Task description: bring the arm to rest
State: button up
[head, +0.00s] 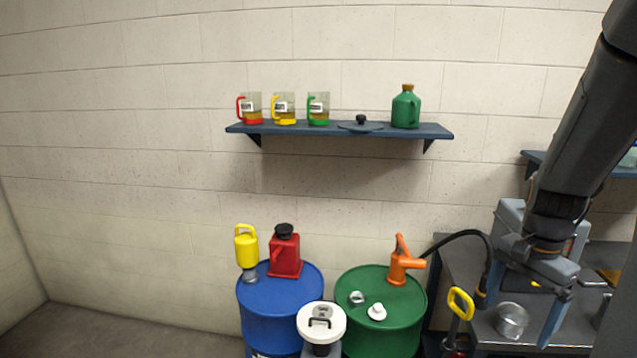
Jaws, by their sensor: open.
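My arm (572,130) comes in from the upper right and reaches downward. My gripper (514,318) is at its lower end, at the right of the head view, with its fingers pointing down and apart. It is open. A metal cup (512,322) shows between and below the fingers, over the grey workbench (463,262). I cannot tell how far the fingers are from the cup or the bench. The arm hides part of the wall and the bench's right side.
A blue drum (270,318) and a green drum (385,335) stand left of the bench. The green drum bears an orange pump (404,262) with a black hose. A wall shelf (345,131) holds jugs and a green can (406,108). The left floor (130,335) is clear.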

jog(key=a+f+n+b, duration=0.3)
jog(key=a+n, duration=0.2)
jog(key=a, duration=0.3)
jog(key=a+f+n+b, duration=0.3)
jog(key=a+f+n, duration=0.1)
jog(key=a, duration=0.4)
jog(key=a+f+n+t+b, duration=0.1)
jog(key=a+f+n+b, duration=0.3)
jog(key=a, duration=0.4)
jog(key=shift+n, duration=0.8)
jog(key=shift+s+f, duration=0.1)
